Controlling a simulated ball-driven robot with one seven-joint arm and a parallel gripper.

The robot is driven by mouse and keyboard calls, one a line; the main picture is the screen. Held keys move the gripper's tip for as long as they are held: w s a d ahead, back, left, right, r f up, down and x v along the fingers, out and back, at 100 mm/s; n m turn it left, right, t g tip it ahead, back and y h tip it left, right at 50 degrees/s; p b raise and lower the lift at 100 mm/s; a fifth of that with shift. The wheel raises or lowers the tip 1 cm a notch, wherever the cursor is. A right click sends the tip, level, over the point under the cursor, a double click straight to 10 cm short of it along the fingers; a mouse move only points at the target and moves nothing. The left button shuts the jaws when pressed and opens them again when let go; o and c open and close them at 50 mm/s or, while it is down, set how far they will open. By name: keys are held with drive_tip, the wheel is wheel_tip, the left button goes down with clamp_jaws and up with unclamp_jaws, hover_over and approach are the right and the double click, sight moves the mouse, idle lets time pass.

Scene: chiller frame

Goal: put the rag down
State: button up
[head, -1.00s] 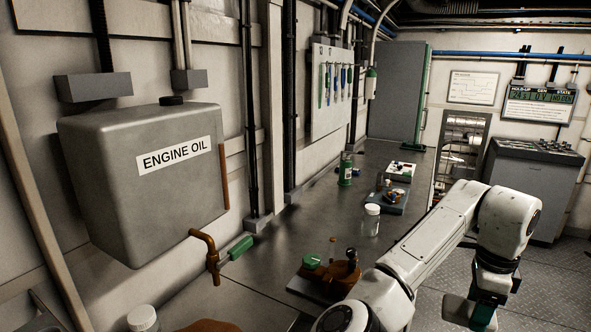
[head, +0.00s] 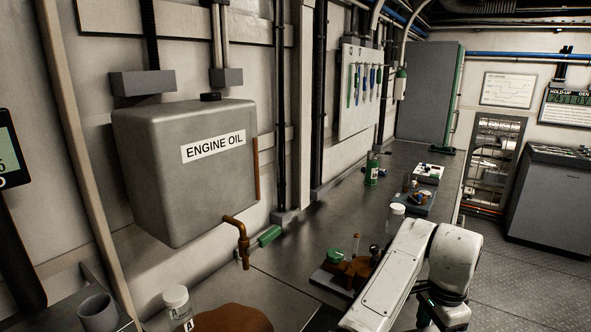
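My arm reaches in from the bottom edge and bends down at the right. My gripper (head: 440,318) is at the bottom edge, partly cut off and dark. I cannot tell whether its fingers are open or shut, or whether they hold the rag. A smooth brown lump (head: 232,318) lies at the bottom edge beside a white-capped jar (head: 177,305). It is cut off by the frame, and I cannot tell whether it is the rag. No other cloth is clearly visible.
A grey engine oil tank (head: 180,185) with a brass tap (head: 241,240) hangs on the wall. The metal bench (head: 320,225) carries a tray with brown parts (head: 335,280), a white-capped jar (head: 396,212), a green can (head: 372,172) and small trays. Its middle is partly clear.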

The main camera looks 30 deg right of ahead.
drive_tip(key=w+a+f+n, duration=0.2)
drive_tip(key=a+f+n, duration=0.4)
drive_tip(key=a, duration=0.3)
drive_tip(key=w+a+f+n, duration=0.3)
drive_tip(key=a+f+n, duration=0.3)
drive_tip(key=a+n, duration=0.3)
drive_tip(key=w+a+f+n, duration=0.2)
drive_tip(key=a+f+n, duration=0.4)
drive_tip(key=a, duration=0.5)
drive_tip(key=shift+w+f+n, duration=0.15)
drive_tip(key=shift+f+n, duration=0.2)
drive_tip(key=shift+n, duration=0.55)
